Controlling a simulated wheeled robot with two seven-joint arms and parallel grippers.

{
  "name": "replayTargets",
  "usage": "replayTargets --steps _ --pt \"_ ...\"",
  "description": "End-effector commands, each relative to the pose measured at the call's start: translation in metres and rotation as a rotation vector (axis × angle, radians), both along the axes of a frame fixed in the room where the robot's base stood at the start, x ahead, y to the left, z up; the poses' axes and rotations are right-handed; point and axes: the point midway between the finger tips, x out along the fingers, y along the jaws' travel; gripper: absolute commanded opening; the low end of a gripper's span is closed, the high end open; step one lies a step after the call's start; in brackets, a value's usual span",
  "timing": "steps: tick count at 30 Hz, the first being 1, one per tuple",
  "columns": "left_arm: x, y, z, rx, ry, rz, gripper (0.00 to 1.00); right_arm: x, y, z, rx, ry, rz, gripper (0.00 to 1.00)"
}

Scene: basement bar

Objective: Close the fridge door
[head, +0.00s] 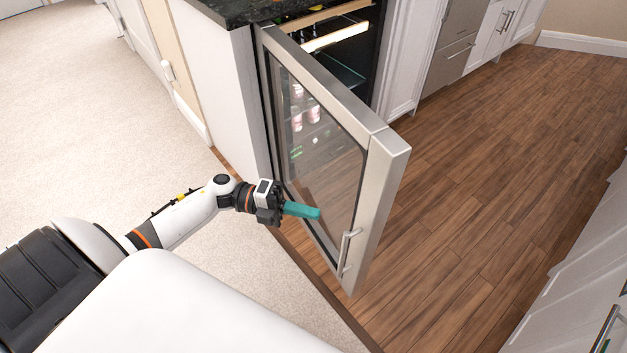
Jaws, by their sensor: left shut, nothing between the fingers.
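The fridge door (381,185) stands wide open, swung out from the under-counter fridge (345,50). It has a steel frame, a glass pane and a bar handle (348,252) low at its free end. Bottles or cans show through the glass. My left gripper (316,213) is shut and empty, its teal fingers in front of the glass pane, left of the handle. I cannot tell whether the fingers touch the glass. My right gripper is not in view.
A dark stone counter (235,10) tops the white cabinet side (222,80) left of the fridge. Wood floor (480,190) lies clear to the right of the door. White cabinets with a handle (606,325) edge the lower right. Pale carpet (90,120) spreads at left.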

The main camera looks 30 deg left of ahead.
Motion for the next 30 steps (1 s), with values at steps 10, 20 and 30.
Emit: replayTargets --steps 10,20,30 --pt "0.022 -0.073 0.002 -0.006 -0.001 0.002 0.00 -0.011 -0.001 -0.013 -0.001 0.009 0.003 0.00" --pt "0.055 -0.088 0.000 -0.002 0.002 0.005 0.00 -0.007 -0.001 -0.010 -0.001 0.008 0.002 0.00" --pt "0.056 -0.089 0.000 -0.002 0.002 0.005 0.00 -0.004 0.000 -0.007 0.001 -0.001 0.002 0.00"
